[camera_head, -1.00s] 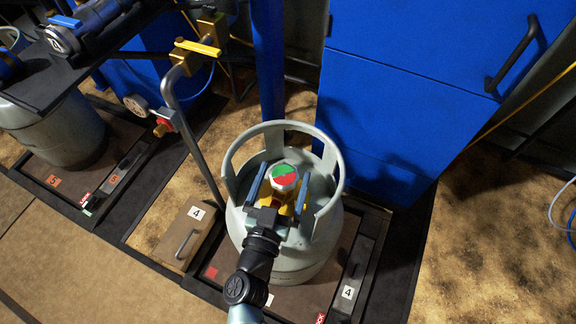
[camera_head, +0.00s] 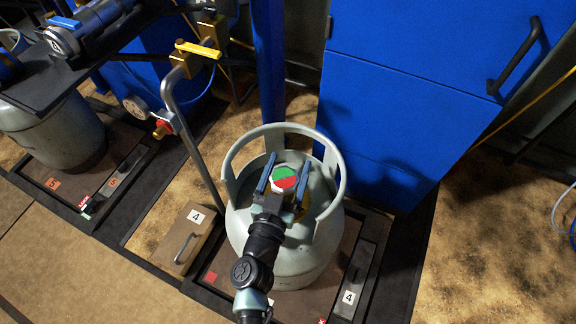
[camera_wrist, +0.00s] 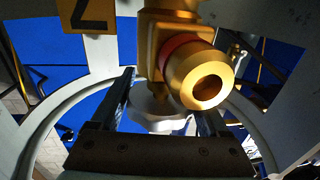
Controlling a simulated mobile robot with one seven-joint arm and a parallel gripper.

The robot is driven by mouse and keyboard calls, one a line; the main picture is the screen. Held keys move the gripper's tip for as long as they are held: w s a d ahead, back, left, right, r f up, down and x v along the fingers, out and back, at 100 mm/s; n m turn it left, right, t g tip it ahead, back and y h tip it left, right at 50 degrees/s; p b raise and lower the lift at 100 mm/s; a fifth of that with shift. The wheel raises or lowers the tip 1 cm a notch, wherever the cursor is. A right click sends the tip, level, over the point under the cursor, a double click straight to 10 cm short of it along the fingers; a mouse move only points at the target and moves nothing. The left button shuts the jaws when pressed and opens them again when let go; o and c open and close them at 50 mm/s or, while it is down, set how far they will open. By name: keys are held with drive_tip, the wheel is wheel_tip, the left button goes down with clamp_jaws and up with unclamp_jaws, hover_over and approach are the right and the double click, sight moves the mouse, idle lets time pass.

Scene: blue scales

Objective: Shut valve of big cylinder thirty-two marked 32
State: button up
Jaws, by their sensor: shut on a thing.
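The big grey cylinder (camera_head: 283,247) stands upright on a platform, with a round guard ring around its top. Its valve knob (camera_head: 285,176), with a green and red top, sits inside the ring. My gripper (camera_head: 284,174) reaches in from the front, its two fingers on either side of the knob and shut on it. In the wrist view the pale knob (camera_wrist: 158,112) lies between the fingers, behind the brass valve outlet (camera_wrist: 200,80). A yellow tag (camera_wrist: 88,14) shows a partly cut-off "2". No full "32" is readable.
The platform's plate (camera_head: 349,297) and a brown box (camera_head: 187,239) are marked 4. A blue cabinet (camera_head: 400,110) stands close behind on the right. A bent pipe with a yellow-handled valve (camera_head: 197,49) rises at the left. Another cylinder (camera_head: 60,135) stands farther left, near a 5.

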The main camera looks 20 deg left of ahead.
drive_tip(key=shift+r+m+h+p, duration=0.25)
drive_tip(key=shift+h+p, duration=0.25)
drive_tip(key=shift+p, duration=0.35)
drive_tip(key=shift+c, duration=0.3)
drive_tip(key=shift+d+m+h+p, duration=0.1)
drive_tip(key=shift+m+h+p, duration=0.2)
drive_tip(key=shift+p, duration=0.25)
drive_tip(key=m+h+p, duration=0.2)
drive_tip(key=h, duration=0.1)
drive_tip(key=shift+d+p, duration=0.25)
drive_tip(key=shift+p, duration=0.1)
drive_tip(key=m+h, duration=0.2)
drive_tip(key=h, duration=0.1)
drive_tip(key=shift+d+f+g, duration=0.2)
drive_tip(key=shift+f+g, duration=0.1)
drive_tip(key=shift+g, duration=0.1)
drive_tip(key=shift+s+d+m+g+h+b, duration=0.1)
drive_tip(key=shift+d+m+g+h+b, duration=0.1)
drive_tip(key=shift+m+g+h+b, duration=0.65)
drive_tip(key=shift+s+d+m+g+h+b, duration=0.2)
drive_tip(key=shift+m+h, duration=0.3)
drive_tip(key=shift+h, duration=0.75)
drive_tip(key=o, duration=1.2)
drive_tip(key=shift+o, duration=0.2)
